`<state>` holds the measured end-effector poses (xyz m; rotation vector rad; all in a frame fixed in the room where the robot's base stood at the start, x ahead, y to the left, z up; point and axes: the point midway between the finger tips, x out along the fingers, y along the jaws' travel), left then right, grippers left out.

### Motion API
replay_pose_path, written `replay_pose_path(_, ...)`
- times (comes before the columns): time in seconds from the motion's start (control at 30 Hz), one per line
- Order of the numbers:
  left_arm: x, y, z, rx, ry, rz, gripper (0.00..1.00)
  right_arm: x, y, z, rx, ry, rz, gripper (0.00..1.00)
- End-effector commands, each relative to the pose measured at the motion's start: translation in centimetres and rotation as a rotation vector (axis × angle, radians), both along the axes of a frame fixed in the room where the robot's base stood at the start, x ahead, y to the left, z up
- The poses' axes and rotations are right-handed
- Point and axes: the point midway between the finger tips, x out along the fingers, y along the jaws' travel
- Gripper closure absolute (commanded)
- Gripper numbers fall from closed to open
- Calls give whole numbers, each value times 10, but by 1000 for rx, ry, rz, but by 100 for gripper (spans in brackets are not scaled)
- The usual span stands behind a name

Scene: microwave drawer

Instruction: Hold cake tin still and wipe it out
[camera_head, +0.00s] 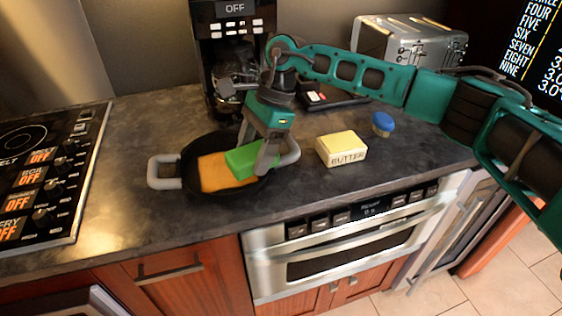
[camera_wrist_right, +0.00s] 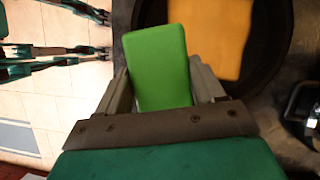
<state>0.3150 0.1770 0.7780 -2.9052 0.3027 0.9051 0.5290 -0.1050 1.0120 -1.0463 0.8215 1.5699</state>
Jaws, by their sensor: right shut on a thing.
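The cake tin appears as a dark round pan (camera_head: 188,158) with a grey loop handle on each side, on the counter left of centre. A flat orange patch (camera_head: 215,175) lies inside it; it also shows in the right wrist view (camera_wrist_right: 214,35). My right gripper (camera_head: 257,150) is over the right part of the tin, shut on a green block like a sponge (camera_head: 243,158). The green block also shows between the fingers in the right wrist view (camera_wrist_right: 158,65). I cannot tell whether the block touches the tin's bottom. My left gripper does not show.
A butter box (camera_head: 342,149) and a blue-lidded jar (camera_head: 382,124) stand right of the tin. A coffee maker (camera_head: 234,30) and a toaster (camera_head: 410,42) stand behind. A stove (camera_head: 62,160) is at left. The counter (camera_head: 125,205) is clear between stove and tin.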

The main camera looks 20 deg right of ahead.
Motion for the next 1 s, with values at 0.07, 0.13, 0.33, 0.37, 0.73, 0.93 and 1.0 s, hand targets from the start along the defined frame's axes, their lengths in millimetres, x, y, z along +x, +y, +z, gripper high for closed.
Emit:
replay_pose_path(0.07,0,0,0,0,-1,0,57,11,11,3,1,-3,-141,87)
replay_pose_path(0.13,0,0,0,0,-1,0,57,21,19,6,2,-2,-265,87)
replay_pose_path(0.33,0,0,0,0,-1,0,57,44,38,13,1,-3,-559,87)
replay_pose_path(0.37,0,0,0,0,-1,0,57,46,40,14,1,-2,-591,87)
replay_pose_path(0.73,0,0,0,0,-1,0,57,58,49,18,1,1,-763,87)
replay_pose_path(0.93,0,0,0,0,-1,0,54,58,49,18,0,2,-762,87)
replay_pose_path(1.0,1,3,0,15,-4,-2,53,58,49,18,-1,2,-761,87)
